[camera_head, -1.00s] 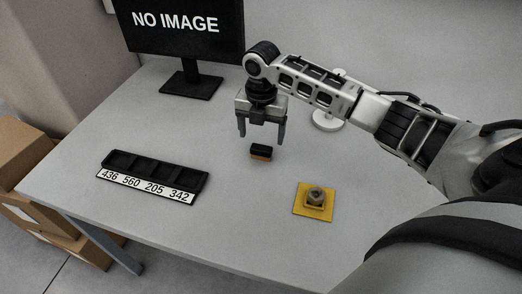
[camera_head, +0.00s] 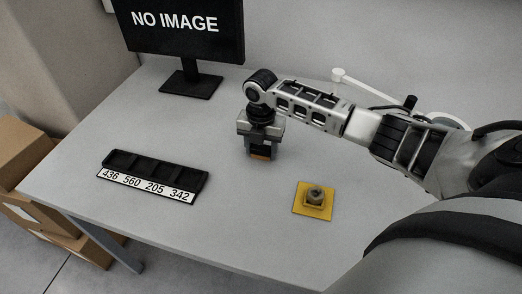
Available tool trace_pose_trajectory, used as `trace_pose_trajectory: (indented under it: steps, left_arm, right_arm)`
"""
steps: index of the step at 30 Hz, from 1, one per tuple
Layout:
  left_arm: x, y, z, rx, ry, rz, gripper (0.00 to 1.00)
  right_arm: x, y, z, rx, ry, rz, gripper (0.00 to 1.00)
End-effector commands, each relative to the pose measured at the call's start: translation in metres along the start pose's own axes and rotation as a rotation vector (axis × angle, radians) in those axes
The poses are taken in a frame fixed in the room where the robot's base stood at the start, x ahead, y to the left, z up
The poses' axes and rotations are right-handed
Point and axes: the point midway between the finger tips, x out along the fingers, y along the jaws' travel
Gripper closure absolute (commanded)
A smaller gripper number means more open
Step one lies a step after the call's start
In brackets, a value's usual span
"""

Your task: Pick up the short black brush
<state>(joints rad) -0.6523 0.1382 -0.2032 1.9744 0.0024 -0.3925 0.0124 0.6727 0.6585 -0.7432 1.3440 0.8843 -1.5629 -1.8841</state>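The upper part of the brush is hidden by the gripper. The brush appears to be at table height; I cannot tell if it touches the table. My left gripper is not in view.
A black compartment tray (camera_head: 155,173) with a numbered label lies at left. A yellow square plate (camera_head: 300,208) with a grey part on it lies at right front. A monitor (camera_head: 190,85) stands behind. A white lamp (camera_head: 370,92) is behind my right arm. The table's front middle is clear.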

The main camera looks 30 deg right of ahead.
Motion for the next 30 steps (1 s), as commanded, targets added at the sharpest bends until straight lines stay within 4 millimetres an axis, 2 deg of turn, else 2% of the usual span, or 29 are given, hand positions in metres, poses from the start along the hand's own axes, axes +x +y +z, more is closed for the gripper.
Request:
trace_pose_trajectory:
  steps: [11, 14, 18, 29, 30]
  left_arm:
    - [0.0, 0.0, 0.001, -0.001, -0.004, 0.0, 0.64]
    - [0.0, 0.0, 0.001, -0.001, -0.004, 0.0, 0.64]
    - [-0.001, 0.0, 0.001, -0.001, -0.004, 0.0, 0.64]
    - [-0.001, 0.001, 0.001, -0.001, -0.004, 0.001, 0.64]
    - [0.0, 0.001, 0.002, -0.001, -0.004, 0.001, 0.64]
  right_arm:
    - [-0.004, 0.0, 0.001, 0.001, 0.0, 0.0, 0.7]
    - [-0.011, 0.001, 0.001, 0.001, 0.0, 0.002, 0.7]
    - [-0.031, 0.001, 0.001, -0.001, -0.003, 0.004, 0.7]
    - [-0.094, 0.004, -0.051, -0.004, -0.003, 0.004, 0.7]
    - [-0.096, 0.005, -0.061, -0.006, 0.0, 0.002, 0.7]
